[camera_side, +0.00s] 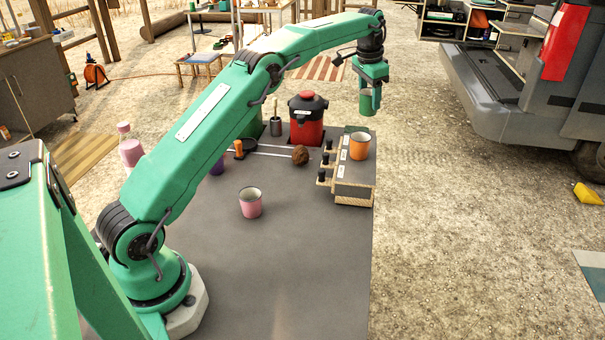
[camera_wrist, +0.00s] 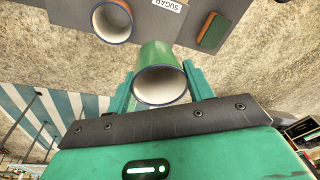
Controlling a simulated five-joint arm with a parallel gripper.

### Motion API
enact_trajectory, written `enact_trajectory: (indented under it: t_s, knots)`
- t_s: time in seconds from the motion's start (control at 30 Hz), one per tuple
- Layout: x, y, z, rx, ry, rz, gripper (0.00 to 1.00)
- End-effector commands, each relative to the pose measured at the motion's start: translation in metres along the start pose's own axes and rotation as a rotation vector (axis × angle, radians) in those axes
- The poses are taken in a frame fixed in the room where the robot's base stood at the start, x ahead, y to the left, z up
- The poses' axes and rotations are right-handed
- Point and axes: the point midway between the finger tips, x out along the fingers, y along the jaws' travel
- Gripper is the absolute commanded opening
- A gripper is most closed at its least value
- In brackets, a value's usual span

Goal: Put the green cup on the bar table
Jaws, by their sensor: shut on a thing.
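My gripper (camera_side: 372,84) is shut on the green cup (camera_side: 370,104), which hangs below it, high over the far right of the dark work surface. In the wrist view the green cup (camera_wrist: 158,54) sits between the two fingers, with its white inside and dark rim facing the camera. The cup is clear of everything except my gripper. I cannot tell for sure which surface is the bar table; a tall thin-legged table (camera_side: 268,7) stands at the back, partly cut off by the top edge.
An orange cup (camera_side: 359,146) stands on a raised dark box (camera_side: 354,172). A pink cup (camera_side: 250,203), a red-and-black pot (camera_side: 307,120) and a brown lump (camera_side: 300,155) stand on the dark work surface (camera_side: 310,265). A van (camera_side: 500,110) is at the right. Open gravel lies between.

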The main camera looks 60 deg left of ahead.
Motion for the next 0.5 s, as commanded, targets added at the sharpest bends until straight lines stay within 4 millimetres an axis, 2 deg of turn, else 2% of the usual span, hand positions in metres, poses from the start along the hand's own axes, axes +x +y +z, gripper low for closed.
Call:
enact_trajectory:
  t_s: [0.27, 0.5]
  knots:
    - [-0.008, 0.049, -0.001, 0.035, 0.005, 0.011, 0.28]
    - [-0.013, 0.095, 0.006, 0.066, 0.008, 0.022, 0.28]
